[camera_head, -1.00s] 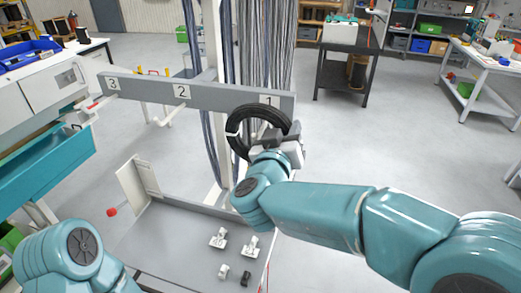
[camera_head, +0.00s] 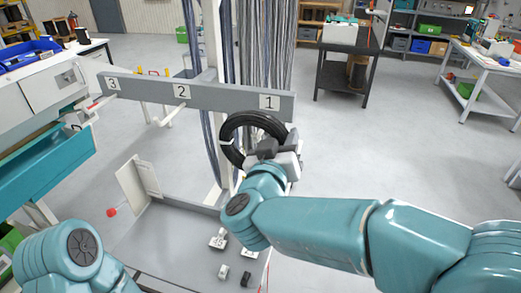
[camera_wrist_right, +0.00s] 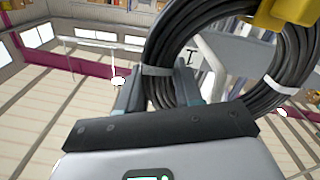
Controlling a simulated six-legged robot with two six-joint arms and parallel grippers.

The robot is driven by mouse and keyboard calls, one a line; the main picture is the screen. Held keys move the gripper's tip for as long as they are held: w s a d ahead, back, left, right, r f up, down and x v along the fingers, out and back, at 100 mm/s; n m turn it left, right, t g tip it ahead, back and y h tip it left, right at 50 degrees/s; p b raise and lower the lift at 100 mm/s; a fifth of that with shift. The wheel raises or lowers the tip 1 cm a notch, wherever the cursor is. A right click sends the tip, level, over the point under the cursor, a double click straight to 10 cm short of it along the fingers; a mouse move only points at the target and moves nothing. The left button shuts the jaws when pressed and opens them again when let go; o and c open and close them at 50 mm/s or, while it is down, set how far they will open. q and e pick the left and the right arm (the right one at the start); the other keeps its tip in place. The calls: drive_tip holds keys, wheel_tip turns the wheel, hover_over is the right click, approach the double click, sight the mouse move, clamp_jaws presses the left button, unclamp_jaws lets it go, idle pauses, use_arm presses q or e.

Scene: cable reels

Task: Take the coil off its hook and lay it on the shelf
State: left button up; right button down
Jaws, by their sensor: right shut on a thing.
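The coil (camera_head: 245,117) is a black cable ring with light ties. In the head view it is upright in front of the grey crossbar (camera_head: 220,95), just below label 1. My right gripper (camera_head: 268,150) is shut on its lower right part. In the wrist view the coil (camera_wrist_right: 163,55) rises above the jaws (camera_wrist_right: 160,90), and a pale bar shows through its opening. A low grey shelf (camera_head: 165,235) lies below the bar. My left arm shows at lower left, its gripper out of frame.
A pale peg (camera_head: 172,115) sticks out under label 2. White fittings (camera_head: 218,239) and a small black piece (camera_head: 245,279) are on the shelf's right part; its left part is clear. A teal drawer unit (camera_head: 45,160) stands left. Hanging cables (camera_head: 265,55) are behind the bar.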

drive_tip(key=shift+v, duration=1.85)
drive_tip(key=shift+s+r, duration=0.1)
drive_tip(key=v, duration=0.7)
drive_tip(key=shift+s, duration=0.2)
drive_tip(key=shift+r+p, duration=0.1)
drive_tip(key=shift+p, duration=0.2)
drive_tip(key=shift+s+a+g+y, duration=0.15)
drive_tip(key=shift+s+g+y, duration=0.2)
drive_tip(key=shift+g, duration=0.7)
drive_tip(key=shift+s+a+g+y, duration=0.1)
drive_tip(key=shift+s+g+y, duration=0.2)
drive_tip(key=shift+g, duration=0.7)
drive_tip(key=shift+s+a+g+y, duration=0.2)
drive_tip(key=shift+g+y, duration=0.15)
drive_tip(key=shift+g, duration=0.7)
